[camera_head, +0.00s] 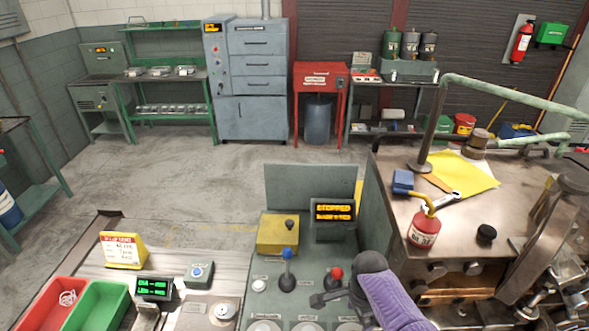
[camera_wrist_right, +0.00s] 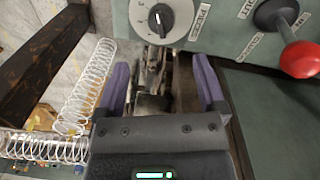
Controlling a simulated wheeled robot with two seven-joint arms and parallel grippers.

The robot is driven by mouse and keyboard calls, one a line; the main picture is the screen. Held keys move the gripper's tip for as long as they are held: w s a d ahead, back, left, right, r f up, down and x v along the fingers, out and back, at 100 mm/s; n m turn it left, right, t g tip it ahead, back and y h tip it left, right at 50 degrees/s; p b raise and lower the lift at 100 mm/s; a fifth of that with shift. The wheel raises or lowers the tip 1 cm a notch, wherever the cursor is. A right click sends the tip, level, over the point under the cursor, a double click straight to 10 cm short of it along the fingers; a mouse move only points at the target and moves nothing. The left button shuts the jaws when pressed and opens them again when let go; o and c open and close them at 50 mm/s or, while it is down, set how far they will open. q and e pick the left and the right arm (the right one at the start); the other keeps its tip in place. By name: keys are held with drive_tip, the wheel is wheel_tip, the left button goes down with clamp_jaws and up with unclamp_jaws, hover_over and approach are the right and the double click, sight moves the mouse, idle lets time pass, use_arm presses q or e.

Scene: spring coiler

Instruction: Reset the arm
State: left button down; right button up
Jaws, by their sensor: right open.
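My right gripper (camera_wrist_right: 160,80) shows in the right wrist view with its purple fingers spread apart. Between and beyond the fingers is dark metal machinery, which I cannot make out clearly; no held object shows. In the head view part of my right arm (camera_head: 392,300), with a purple link and a dark joint, runs past the right side of the control panel (camera_head: 270,306). The gripper's fingers are not clear in that view. My left gripper is not in view.
A dial (camera_wrist_right: 160,20) and a red-knobbed lever (camera_wrist_right: 300,60) lie near the right gripper. Coiled springs (camera_wrist_right: 88,85) lie at its left. A red bin (camera_head: 40,312) and green bin (camera_head: 98,310) stand front left. A metal bench (camera_head: 385,190) is at right; the floor behind is clear.

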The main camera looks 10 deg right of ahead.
drive_tip(key=s+a+r+n+t, duration=0.25)
drive_tip(key=s+r+n, duration=0.35)
drive_tip(key=s+n, duration=0.35)
drive_tip(key=s+a+r+n+t, duration=0.2)
drive_tip(key=s+a+r+n, duration=0.3)
drive_tip(key=s+n, duration=0.45)
wheel_tip(320, 180, down, 38)
drive_tip(key=s+d+g+b, duration=0.1)
drive_tip(key=s+g+b, duration=0.1)
drive_tip(key=b, duration=1.7)
drive_tip(key=s+d+f+b, duration=0.1)
drive_tip(key=s+f+b, duration=0.3)
drive_tip(key=f, duration=0.3)
drive_tip(key=s+d+f+g+b, duration=0.1)
drive_tip(key=s+f+b, duration=0.4)
drive_tip(key=f, duration=0.3)
drive_tip(key=s+d+f+b, duration=0.1)
drive_tip(key=s+f+b, duration=0.3)
drive_tip(key=f, duration=0.4)
drive_tip(key=shift+s+n, duration=0.2)
drive_tip(key=shift+n, duration=0.2)
